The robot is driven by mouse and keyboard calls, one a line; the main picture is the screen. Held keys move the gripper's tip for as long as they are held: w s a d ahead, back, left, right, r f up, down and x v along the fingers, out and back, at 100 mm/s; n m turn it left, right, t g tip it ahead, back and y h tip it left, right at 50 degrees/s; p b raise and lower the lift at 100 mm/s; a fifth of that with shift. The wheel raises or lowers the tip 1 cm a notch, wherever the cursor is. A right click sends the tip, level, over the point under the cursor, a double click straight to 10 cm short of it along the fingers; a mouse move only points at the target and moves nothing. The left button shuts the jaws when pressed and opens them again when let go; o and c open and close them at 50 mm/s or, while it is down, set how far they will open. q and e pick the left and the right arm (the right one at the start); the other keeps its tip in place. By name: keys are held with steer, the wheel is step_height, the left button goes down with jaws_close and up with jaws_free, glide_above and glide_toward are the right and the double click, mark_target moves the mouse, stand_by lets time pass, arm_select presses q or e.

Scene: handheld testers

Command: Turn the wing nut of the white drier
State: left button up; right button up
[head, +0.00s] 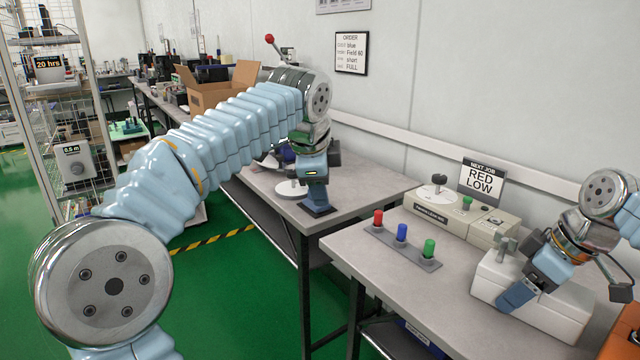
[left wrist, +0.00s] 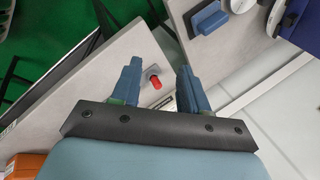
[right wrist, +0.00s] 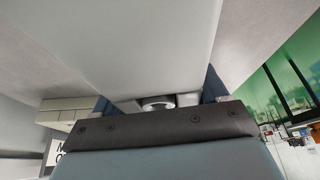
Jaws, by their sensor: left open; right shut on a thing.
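The white drier (head: 545,307) is a pale box at the right of the near table in the head view. A grey-green wing nut (head: 507,247) stands up from its top near the back left edge. My right gripper (head: 514,298) is shut on the drier's body. Its fingers lie either side of the white body (right wrist: 130,40) in the right wrist view, where a grey ring (right wrist: 158,102) shows between them. My left gripper (head: 316,209) is open and empty above the far table, pointing down, well left of the drier. Its spread fingers also show in the left wrist view (left wrist: 157,68).
A strip (head: 400,250) with red, blue and green knobs lies on the near table. A white round base (head: 290,188) is beside my left gripper. A gap separates the two tables.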

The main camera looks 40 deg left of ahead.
arm_select(q)
steer(key=c, duration=0.7)
steer(key=d+r+m, duration=0.1)
steer(key=d+m, duration=0.1)
steer(key=d, duration=0.2)
steer(key=d+r+m+t+h, duration=0.1)
steer(key=d+m, duration=0.1)
steer(key=d, duration=0.3)
steer(key=s+d+r+m+t+h, duration=0.1)
steer(key=d, duration=0.4)
steer(key=shift+m, duration=0.4)
jaws_close()
steer(key=m+t+h, duration=0.1)
steer(key=m+h, duration=0.2)
steer(key=m, duration=0.2)
glide_toward(497, 242)
steer(key=shift+x, duration=2.95)
